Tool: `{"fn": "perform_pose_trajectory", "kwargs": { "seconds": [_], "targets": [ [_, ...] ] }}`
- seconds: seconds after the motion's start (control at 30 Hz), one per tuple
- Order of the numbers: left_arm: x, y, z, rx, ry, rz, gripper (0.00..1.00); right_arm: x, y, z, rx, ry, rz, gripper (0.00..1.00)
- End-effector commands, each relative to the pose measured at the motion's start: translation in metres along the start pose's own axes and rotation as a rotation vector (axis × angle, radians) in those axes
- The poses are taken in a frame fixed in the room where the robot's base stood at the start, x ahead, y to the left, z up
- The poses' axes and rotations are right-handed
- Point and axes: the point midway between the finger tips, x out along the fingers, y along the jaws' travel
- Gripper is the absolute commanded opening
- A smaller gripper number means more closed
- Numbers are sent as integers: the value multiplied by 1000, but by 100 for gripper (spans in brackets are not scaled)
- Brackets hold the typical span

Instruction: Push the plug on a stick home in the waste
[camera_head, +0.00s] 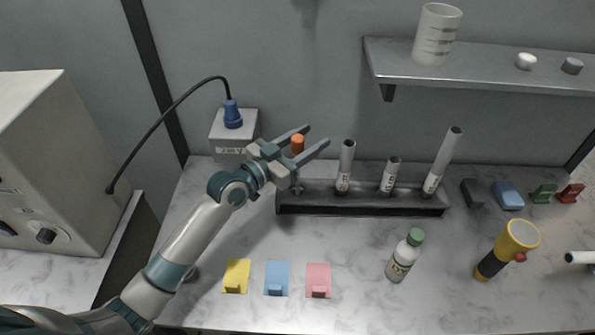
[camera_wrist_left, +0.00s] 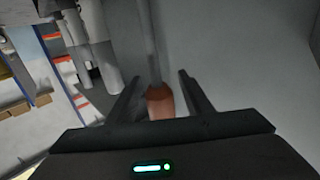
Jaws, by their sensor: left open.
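My left gripper (camera_head: 317,136) is open, reaching over the left end of a dark rack (camera_head: 360,207). An orange cylindrical piece (camera_head: 297,143) shows between its fingers in the head view. In the left wrist view an orange-brown piece (camera_wrist_left: 160,102) at the end of a grey stick (camera_wrist_left: 154,50) lies between the spread fingers of the gripper (camera_wrist_left: 161,74). I see no clear gap or contact between it and either finger. Its lower part is hidden in the head view. I cannot make out a waste opening. My right gripper is not in view.
The rack holds white labelled tubes (camera_head: 389,178). A grey box with a blue plug (camera_head: 232,115) and black cable stands behind left. A shelf (camera_head: 480,68) overhangs the right.

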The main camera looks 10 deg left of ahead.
Motion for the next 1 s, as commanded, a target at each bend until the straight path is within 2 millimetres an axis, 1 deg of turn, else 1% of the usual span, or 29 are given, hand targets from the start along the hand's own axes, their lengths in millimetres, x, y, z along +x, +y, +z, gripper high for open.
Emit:
{"fn": "perform_pose_trajectory", "kwargs": {
  "seconds": [0.13,0.17,0.2,0.27,0.3,0.33,0.6,0.73,0.87,1.0],
  "targets": [
    [0,0,0,0,0,0,46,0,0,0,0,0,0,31],
    [0,0,0,0,0,0,39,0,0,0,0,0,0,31],
    [0,0,0,0,0,0,29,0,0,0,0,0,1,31],
    [0,0,0,0,0,0,15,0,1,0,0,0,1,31],
    [0,0,0,0,0,0,5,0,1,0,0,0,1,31],
    [0,0,0,0,0,0,0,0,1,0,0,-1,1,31],
    [0,0,-1,0,1,0,0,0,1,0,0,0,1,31],
    [0,0,-4,0,2,1,0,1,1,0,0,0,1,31],
    [0,0,-16,2,4,2,0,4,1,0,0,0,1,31],
    [0,0,-35,3,6,0,0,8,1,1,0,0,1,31]
  ]
}}
